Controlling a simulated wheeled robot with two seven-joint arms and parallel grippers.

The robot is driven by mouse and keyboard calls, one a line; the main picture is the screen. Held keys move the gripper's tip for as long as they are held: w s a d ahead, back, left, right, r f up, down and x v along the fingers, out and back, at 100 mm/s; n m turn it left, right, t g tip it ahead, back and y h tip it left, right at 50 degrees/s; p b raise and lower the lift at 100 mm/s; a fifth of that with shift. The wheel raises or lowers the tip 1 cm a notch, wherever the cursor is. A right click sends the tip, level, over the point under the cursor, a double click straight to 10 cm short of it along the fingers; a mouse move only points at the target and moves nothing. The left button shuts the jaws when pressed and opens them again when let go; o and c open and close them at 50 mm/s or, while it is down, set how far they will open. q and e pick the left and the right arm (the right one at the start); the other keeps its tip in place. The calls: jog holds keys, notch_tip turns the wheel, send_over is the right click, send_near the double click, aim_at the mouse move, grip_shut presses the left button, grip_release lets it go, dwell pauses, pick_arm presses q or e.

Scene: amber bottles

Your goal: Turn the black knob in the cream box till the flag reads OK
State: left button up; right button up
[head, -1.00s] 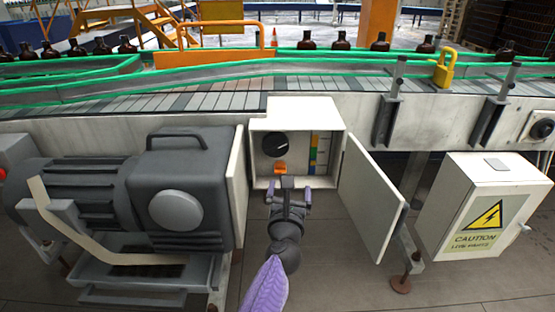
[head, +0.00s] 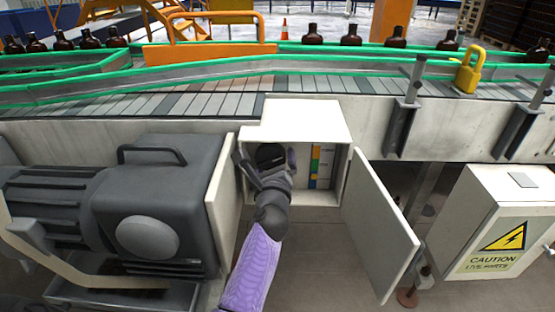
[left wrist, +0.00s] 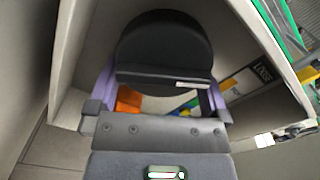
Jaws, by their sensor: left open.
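The cream box (head: 305,119) stands open below the conveyor, its door (head: 380,222) swung out to the right. The black knob (head: 271,152) is inside at the left, partly hidden by my gripper; in the left wrist view the knob (left wrist: 163,42) fills the upper middle, with a pale mark on its bar. My left gripper (head: 268,160) is open at the box mouth, its purple-padded fingers on either side of the knob. I cannot tell whether they touch it. An orange flag (left wrist: 128,98) shows below the knob in the wrist view; no word is readable on it.
A grey motor (head: 160,200) stands close on the left. A caution box (head: 505,220) is at right. Bottles (head: 351,36) stand on the conveyor above.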

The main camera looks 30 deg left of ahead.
pick_arm(q)
jog(key=c, duration=0.7)
jog(key=shift+c, duration=1.1)
pick_arm(e)
jog(key=shift+s+r, duration=0.1)
jog(key=shift+s, duration=0.45)
